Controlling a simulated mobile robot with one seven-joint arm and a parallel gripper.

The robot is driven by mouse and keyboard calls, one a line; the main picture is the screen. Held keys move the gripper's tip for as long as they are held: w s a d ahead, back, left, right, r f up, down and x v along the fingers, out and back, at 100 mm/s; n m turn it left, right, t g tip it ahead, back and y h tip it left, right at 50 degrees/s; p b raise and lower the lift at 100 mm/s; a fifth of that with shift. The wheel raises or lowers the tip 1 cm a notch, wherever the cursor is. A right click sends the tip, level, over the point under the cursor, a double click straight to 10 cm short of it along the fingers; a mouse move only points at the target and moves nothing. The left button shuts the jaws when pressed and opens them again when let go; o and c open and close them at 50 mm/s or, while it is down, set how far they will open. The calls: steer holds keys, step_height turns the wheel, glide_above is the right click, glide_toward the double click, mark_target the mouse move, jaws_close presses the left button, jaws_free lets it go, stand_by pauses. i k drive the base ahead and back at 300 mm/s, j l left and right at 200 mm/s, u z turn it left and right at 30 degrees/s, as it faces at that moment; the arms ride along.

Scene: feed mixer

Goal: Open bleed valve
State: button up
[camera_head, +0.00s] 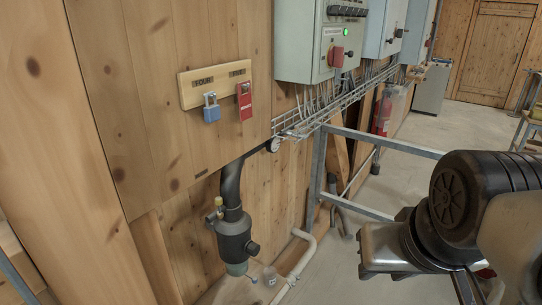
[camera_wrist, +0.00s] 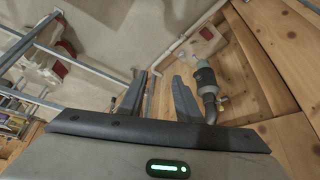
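A dark grey cylindrical pot (camera_head: 234,238) hangs on a black bent pipe (camera_head: 231,185) by the wooden wall. A small valve with a yellowish top (camera_head: 217,209) sits on the pot's upper left side; I take it to be the bleed valve. In the wrist view the pot (camera_wrist: 206,88) is right of my fingers, and the small valve (camera_wrist: 222,101) sticks out at its right. My gripper (camera_wrist: 159,78) is open and empty, apart from the pot and valve. In the head view my arm is at the right, and its fingers are not clearly visible.
A grey metal frame (camera_head: 384,142) stands between my arm and the wall. Control cabinets (camera_head: 302,45) and a wire cable tray (camera_head: 340,104) are above. A wooden board (camera_head: 215,83) holds blue and red padlocks. A pale pipe (camera_head: 298,262) runs low beside the pot.

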mark_target(218, 200)
steer(key=i, duration=0.45)
steer(key=i+j+z, duration=0.1)
steer(key=i, duration=0.35)
